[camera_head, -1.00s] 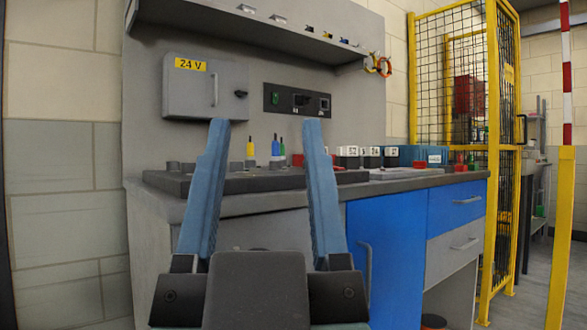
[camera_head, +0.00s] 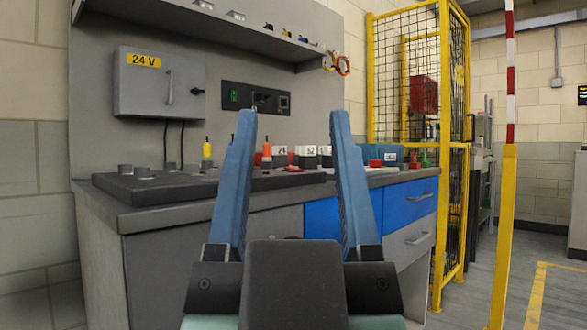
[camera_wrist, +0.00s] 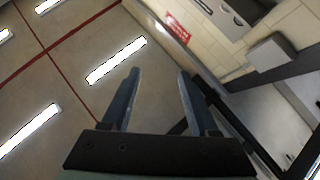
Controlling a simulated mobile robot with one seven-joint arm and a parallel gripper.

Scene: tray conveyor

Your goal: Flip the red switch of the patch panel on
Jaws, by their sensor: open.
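My gripper (camera_head: 293,113) is open and empty, its two blue fingers pointing up in front of the workbench. It also shows open in the wrist view (camera_wrist: 158,72), against the ceiling. A black wall panel (camera_head: 232,106) with a green element and sockets is on the bench's back wall, partly behind the left finger. A low dark board (camera_head: 130,190) with grey round knobs lies on the bench top at left. I cannot tell which of these is the patch panel. I cannot make out a red switch; the fingers hide part of the bench.
A grey 24 V box (camera_head: 140,95) hangs on the back wall with two cables below. Labelled blocks (camera_head: 305,155) and upright orange (camera_head: 267,149) and yellow (camera_head: 207,150) tools stand on the bench. A yellow mesh fence (camera_head: 445,150) and a post (camera_head: 503,230) stand right.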

